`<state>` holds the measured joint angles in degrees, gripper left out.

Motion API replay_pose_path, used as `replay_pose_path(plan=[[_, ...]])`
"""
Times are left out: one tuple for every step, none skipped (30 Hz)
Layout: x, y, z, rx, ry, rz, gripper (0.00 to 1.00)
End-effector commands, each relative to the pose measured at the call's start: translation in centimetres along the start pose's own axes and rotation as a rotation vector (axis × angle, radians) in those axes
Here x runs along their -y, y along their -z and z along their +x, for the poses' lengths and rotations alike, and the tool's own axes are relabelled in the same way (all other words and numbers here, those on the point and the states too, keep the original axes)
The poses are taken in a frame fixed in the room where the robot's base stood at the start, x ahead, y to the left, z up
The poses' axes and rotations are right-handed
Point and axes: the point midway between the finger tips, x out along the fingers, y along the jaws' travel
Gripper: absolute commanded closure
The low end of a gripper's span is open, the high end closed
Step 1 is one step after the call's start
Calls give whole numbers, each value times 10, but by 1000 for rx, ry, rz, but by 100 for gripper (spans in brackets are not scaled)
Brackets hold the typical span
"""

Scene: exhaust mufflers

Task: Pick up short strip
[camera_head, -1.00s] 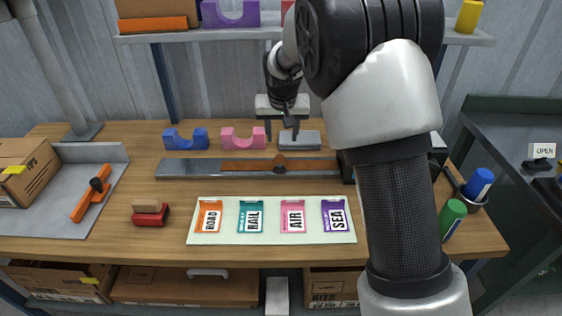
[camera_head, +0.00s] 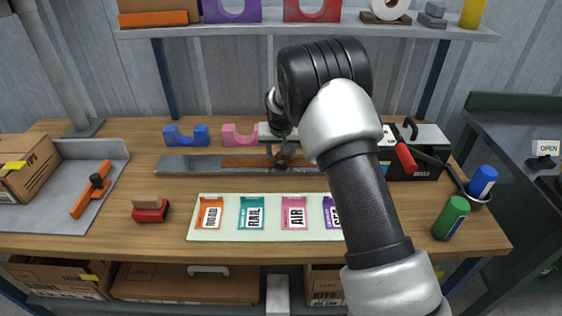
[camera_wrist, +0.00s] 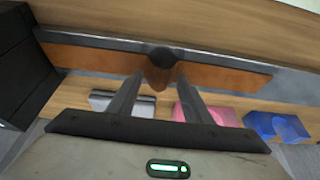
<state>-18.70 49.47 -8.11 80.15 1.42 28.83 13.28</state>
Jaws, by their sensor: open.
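An orange-brown strip (camera_head: 245,162) with a dark knob lies along a grey metal bar at the back of the bench. In the wrist view this strip (camera_wrist: 95,62) runs across the upper part, its dark round knob (camera_wrist: 163,57) near the middle. A second, orange strip (camera_head: 91,190) with a black knob lies on a grey tray at the left. No label shows which is called short. My gripper (camera_head: 284,160) is low over the bar at the first strip's knob. In the wrist view my gripper (camera_wrist: 160,78) is open, fingers apart around the knob area; contact is unclear.
Blue (camera_head: 186,136) and pink (camera_head: 240,135) cradles stand behind the bar. A black box (camera_head: 415,155) stands at its right. A pale mat (camera_head: 215,236) with coloured cards lies in front, partly behind my arm. A red stamp (camera_head: 150,211) and green cylinder (camera_head: 450,217) flank it.

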Motion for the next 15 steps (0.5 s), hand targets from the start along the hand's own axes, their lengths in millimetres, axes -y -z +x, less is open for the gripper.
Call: replay_pose_path(plan=[[0,0,2,-1,1,0,55],[0,1,2,-1,1,0,55],[0,1,2,-1,1,0,55],[0,1,2,-1,1,0,55],[0,1,2,-1,1,0,55],[0,1,2,-1,1,0,55],[0,0,2,-1,1,0,55],[0,0,2,-1,1,0,60],[0,0,2,-1,1,0,66],[0,0,1,-1,1,0,72],[0,0,1,-1,0,0,77],[0,0,1,-1,0,0,83],[0,0,1,-1,0,0,88],[0,0,1,-1,0,0,94],[0,0,1,-1,0,0,98]])
